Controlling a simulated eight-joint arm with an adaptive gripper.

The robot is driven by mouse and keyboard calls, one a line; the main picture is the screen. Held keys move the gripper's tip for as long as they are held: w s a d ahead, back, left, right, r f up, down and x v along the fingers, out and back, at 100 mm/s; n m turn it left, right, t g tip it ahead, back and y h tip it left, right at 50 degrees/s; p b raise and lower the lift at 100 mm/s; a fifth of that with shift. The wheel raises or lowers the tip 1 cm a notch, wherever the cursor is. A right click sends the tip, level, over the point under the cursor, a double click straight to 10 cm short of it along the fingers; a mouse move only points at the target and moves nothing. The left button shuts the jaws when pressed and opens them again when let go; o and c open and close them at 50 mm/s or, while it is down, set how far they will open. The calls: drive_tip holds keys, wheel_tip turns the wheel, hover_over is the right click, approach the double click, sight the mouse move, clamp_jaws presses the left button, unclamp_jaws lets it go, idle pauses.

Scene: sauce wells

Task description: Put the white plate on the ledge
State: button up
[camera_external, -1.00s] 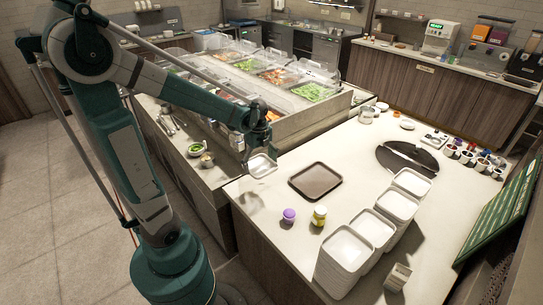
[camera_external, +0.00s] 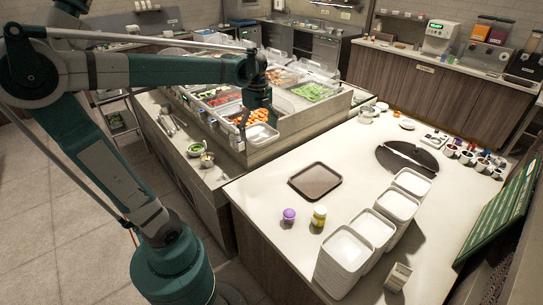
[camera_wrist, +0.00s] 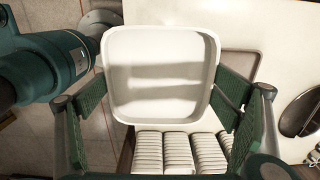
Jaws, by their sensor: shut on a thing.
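The white plate (camera_external: 262,138), square with rounded corners and a raised rim, is held by my gripper (camera_external: 258,118) at the front corner of the salad bar. In the wrist view the plate (camera_wrist: 160,75) fills the middle, its inside facing the camera. The green finger pads stand at its left and right edges, shut on it. The ledge (camera_external: 290,137) appears to be the pale raised border along the bar's front side. The plate overlaps its near end in the picture; I cannot tell whether they touch.
Stacks of similar white plates (camera_external: 346,248) stand on the white counter (camera_external: 265,205). A brown tray (camera_external: 315,181), a purple-lidded cup (camera_external: 289,215) and a yellow jar (camera_external: 319,215) are nearby. Food pans (camera_external: 313,91) fill the bar behind the gripper. Small bowls (camera_external: 207,159) sit at the bar's left.

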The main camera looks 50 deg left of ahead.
drive_tip(key=w+a+r+n, duration=0.1)
drive_tip(key=w+a+n, duration=0.2)
drive_tip(key=a, duration=0.9)
drive_tip(key=w+a+r+n, duration=0.1)
drive_tip(key=w+a+n, duration=0.15)
drive_tip(key=a, duration=1.05)
drive_tip(key=w+a+r+n, duration=0.2)
drive_tip(key=a+n, duration=0.2)
drive_tip(key=a, duration=0.8)
drive_tip(key=s+a+f+n, duration=0.1)
drive_tip(key=s+a+n, duration=0.3)
drive_tip(key=a, duration=0.9)
drive_tip(key=s+a+f+n+p, duration=0.1)
drive_tip(key=s+a+f+n, duration=0.1)
drive_tip(key=s+a, duration=0.75)
drive_tip(key=s+a+f+n, duration=0.1)
drive_tip(key=s+a+n, duration=0.2)
drive_tip(key=a, duration=1.2)
wheel_tip(320, 180, down, 28)
drive_tip(key=shift+w+a+f, duration=0.2)
drive_tip(key=shift+w, duration=0.05)
drive_tip(key=shift+m, duration=0.25)
drive_tip(key=shift+f, duration=3.1)
drive_tip(key=shift+f, duration=0.1)
